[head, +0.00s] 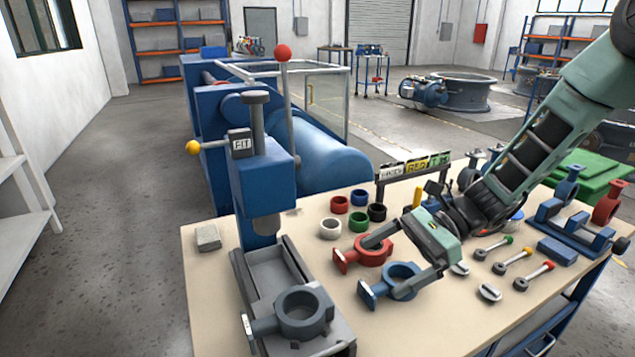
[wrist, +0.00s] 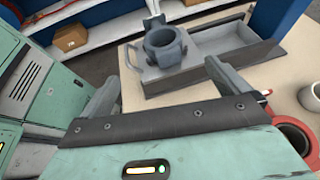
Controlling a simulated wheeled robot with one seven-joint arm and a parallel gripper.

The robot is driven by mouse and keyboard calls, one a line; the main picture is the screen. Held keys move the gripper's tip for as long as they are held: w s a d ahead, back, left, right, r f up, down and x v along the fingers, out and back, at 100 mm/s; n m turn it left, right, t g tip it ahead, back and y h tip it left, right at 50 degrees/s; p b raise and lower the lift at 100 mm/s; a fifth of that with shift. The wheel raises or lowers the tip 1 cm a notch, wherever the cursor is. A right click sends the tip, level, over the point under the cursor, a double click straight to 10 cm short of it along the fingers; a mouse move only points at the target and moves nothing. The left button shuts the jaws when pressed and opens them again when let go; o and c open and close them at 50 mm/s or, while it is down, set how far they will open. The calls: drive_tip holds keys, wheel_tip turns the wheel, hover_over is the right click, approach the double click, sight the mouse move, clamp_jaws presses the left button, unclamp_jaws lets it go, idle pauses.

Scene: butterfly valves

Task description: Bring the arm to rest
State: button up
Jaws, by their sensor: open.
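My gripper (head: 382,268) is open over the front middle of the workbench (head: 215,275), its fingers pointing left in the head view. Nothing shows between the fingers. In the head view they overlap a red valve body (head: 370,251) and a blue valve body (head: 402,272); I cannot tell the exact gap to them. In the wrist view both fingers (wrist: 160,72) are apart and empty. Beyond them a grey valve body (wrist: 163,43) sits at the tray of the press; it also shows in the head view (head: 302,312). My arm reaches in from the upper right.
The blue press (head: 267,190) with a red-knobbed lever stands at the left of the bench. Several rings, including a white ring (head: 330,228), lie behind the valve bodies. Discs and coloured-knob stems, a blue vise (head: 570,225) and a green bin (head: 590,175) are at right.

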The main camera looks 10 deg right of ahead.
drive_tip(key=s+a+r+n+h+p, duration=0.1)
drive_tip(key=s+a+r+n+h, duration=0.2)
drive_tip(key=s+n+h, duration=0.3)
drive_tip(key=s+a+r+n+t+h+p, duration=0.1)
drive_tip(key=s+n+h, duration=0.5)
drive_tip(key=s+n, duration=0.7)
drive_tip(key=a+r+n, duration=0.1)
drive_tip(key=n, duration=0.4)
drive_tip(key=shift+a+r+t+h, duration=0.3)
drive_tip(key=shift+a+r+h, duration=0.1)
